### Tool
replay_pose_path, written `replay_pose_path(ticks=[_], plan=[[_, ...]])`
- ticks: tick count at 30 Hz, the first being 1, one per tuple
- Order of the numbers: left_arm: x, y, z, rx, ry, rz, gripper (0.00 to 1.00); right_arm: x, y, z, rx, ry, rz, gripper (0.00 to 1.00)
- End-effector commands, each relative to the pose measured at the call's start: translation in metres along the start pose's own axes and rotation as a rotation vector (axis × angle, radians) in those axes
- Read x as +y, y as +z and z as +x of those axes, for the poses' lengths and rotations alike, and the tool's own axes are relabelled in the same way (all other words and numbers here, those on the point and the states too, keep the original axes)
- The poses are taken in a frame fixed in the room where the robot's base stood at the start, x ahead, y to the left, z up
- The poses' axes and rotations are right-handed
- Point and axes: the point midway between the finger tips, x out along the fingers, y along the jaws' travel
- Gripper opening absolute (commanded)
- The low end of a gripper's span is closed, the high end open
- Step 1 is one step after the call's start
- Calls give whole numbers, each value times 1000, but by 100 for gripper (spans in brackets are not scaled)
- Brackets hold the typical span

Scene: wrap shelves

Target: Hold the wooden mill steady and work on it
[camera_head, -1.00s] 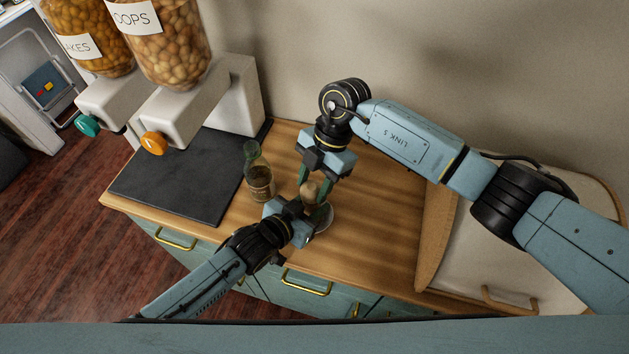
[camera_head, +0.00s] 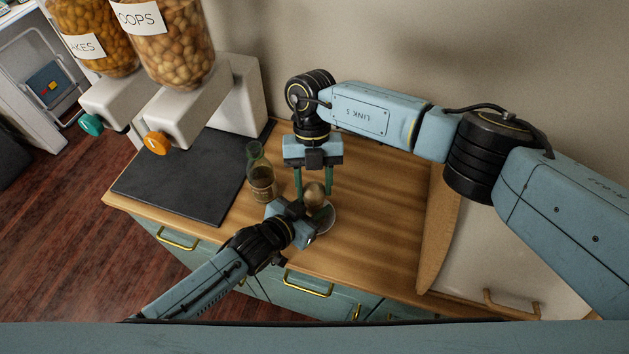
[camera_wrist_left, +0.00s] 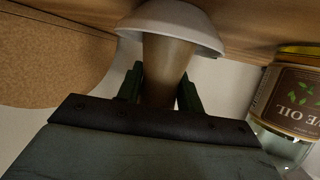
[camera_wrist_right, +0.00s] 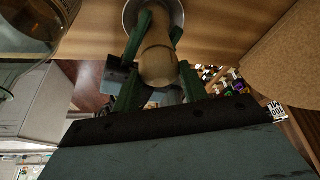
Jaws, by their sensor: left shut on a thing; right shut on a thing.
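The wooden mill (camera_head: 315,193) stands upright on the counter, with a pale round bowl or dish (camera_head: 330,222) at its foot. My left gripper (camera_head: 310,211) comes in low from the front left and is shut on the mill's body, which fills the space between its fingers in the left wrist view (camera_wrist_left: 165,70). My right gripper (camera_head: 313,188) reaches down from behind and is shut on the mill's upper part. The right wrist view shows the mill's rounded wooden head (camera_wrist_right: 157,62) between the green fingers.
An olive oil bottle (camera_head: 262,180) stands just left of the mill, close to both grippers. A dark mat (camera_head: 180,180) and white dispensers (camera_head: 190,105) are farther left. A tan board edge (camera_head: 437,235) and a pale surface lie to the right. Counter between is clear.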

Motion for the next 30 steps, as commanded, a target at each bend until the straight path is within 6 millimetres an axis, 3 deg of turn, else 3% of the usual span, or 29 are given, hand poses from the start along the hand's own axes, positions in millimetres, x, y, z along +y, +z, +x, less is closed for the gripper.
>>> replay_pose_path(ticks=[9, 25, 26, 30], plan=[[-5, 2, 0, -6, -9, 1, 8, 2, -3, 2, 12, -47, -114, 20], [-6, 2, 0, -6, -10, 1, 8, 1, -3, 2, 13, -55, -134, 20], [-6, 2, 0, -6, -10, 1, 8, 1, -3, 2, 13, -55, -134, 44], [-5, 2, 0, -6, -8, 2, 8, 2, -2, 2, 10, -54, -134, 63]])
